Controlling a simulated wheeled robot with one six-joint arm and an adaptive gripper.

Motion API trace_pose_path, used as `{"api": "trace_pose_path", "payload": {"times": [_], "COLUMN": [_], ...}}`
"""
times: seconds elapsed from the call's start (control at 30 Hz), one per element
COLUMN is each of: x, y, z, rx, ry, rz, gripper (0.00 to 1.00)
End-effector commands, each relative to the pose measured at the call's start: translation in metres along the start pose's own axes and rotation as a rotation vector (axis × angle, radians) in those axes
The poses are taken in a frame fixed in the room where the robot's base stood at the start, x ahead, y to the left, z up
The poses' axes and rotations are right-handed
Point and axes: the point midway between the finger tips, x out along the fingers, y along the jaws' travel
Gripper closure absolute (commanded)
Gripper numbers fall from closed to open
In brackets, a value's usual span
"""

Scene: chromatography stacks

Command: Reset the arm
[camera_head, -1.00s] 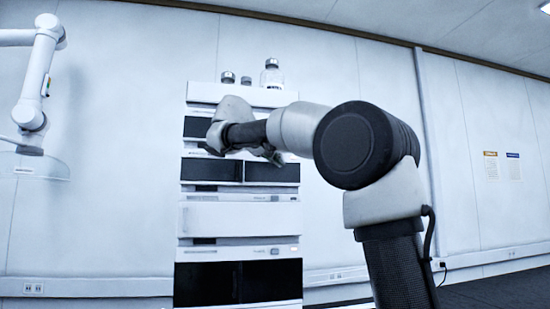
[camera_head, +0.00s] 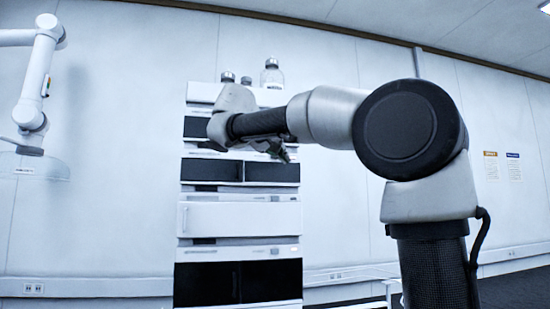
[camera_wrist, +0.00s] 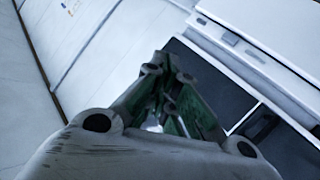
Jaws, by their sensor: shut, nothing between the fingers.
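My arm reaches from the right toward the left in the head view, in front of the chromatography stack (camera_head: 240,217). My gripper (camera_head: 283,154) is at the arm's far end, partly hidden behind the wrist links, in front of the stack's upper modules. In the wrist view my gripper (camera_wrist: 165,120) fills the lower middle, its fingers together with nothing between them. The stack's white casing and dark front panel (camera_wrist: 215,85) lie beyond the fingers at the right of that view.
Several bottles stand on the stack's top, with a clear glass one (camera_head: 272,76) the largest. A white jointed extraction arm (camera_head: 38,75) with a clear hood (camera_head: 35,166) hangs at the left. The wall (camera_head: 120,200) between hood and stack is bare.

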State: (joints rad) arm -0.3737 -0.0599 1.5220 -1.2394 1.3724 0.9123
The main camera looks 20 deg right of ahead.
Motion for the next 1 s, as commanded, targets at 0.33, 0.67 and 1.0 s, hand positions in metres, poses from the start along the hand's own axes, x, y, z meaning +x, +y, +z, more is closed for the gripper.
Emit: {"api": "trace_pose_path", "payload": {"times": [0.33,0.67,1.0], "x": [-0.005,-0.005,0.024], "y": [0.003,0.003,-0.088], "z": [0.004,0.003,0.167], "rx": [-0.001,-0.027,-0.535], "ry": [0.0,0.001,-0.253], "rz": [0.0,-0.001,-0.424], "gripper": [1.0,1.0,1.0]}}
